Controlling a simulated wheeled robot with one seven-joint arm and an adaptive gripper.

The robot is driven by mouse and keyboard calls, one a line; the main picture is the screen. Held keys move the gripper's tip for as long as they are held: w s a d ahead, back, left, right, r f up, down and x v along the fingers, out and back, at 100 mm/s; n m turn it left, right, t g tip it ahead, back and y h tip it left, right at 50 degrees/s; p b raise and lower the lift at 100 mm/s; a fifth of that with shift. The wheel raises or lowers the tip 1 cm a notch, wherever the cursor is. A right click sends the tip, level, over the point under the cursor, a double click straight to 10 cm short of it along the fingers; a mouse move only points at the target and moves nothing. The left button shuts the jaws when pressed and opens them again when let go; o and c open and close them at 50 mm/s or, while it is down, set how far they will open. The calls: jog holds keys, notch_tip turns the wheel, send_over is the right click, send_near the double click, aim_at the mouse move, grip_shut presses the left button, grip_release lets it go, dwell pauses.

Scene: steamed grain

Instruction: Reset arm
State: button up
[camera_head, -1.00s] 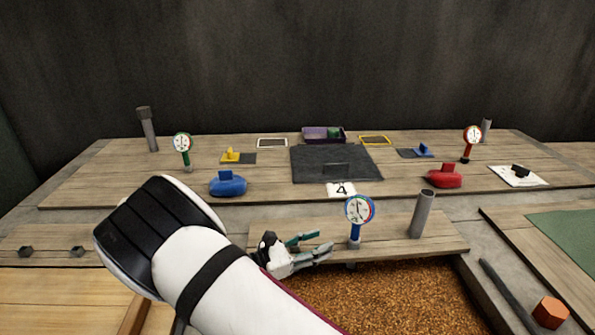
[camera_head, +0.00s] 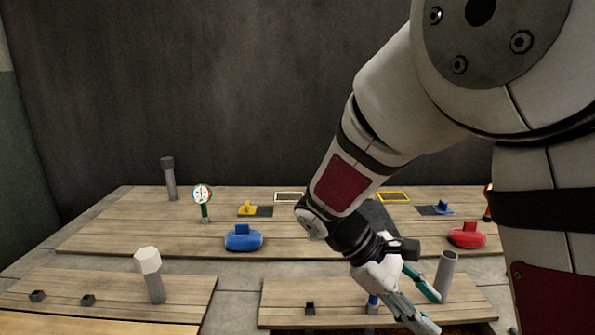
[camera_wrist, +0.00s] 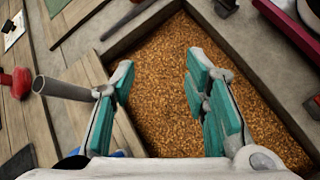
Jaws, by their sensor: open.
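My gripper (camera_head: 436,311) is open and empty, with teal pads on its fingers. In the head view it hangs at the lower right, by a grey upright tube (camera_head: 446,272). In the wrist view the spread fingers (camera_wrist: 162,80) are above a bed of brown grain (camera_wrist: 165,100), with nothing between them. The same tube (camera_wrist: 62,88) shows to the left of the fingers, its end seeming close to the left one; I cannot tell whether they touch. My arm crosses the right half of the head view and hides part of the table.
A blue rounded block (camera_head: 243,238), a green-stemmed gauge (camera_head: 203,198) and a yellow piece (camera_head: 247,208) stand on the back planks. A red block (camera_head: 467,235) is at right. A white-topped post (camera_head: 150,268) stands front left.

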jog(key=s+a+r+m+t+y, duration=0.15)
jog(key=s+r+m+y, duration=0.3)
jog(key=s, duration=0.75)
jog(key=s+r+m+t+y, duration=0.25)
jog(key=s+m+y, duration=0.3)
jog(key=s, duration=0.55)
notch_tip(320, 180, up, 19)
jog(key=t+p, duration=0.2)
jog(key=p, duration=1.5)
jog(key=shift+f+t+h, duration=0.2)
jog(key=shift+t+h, duration=0.2)
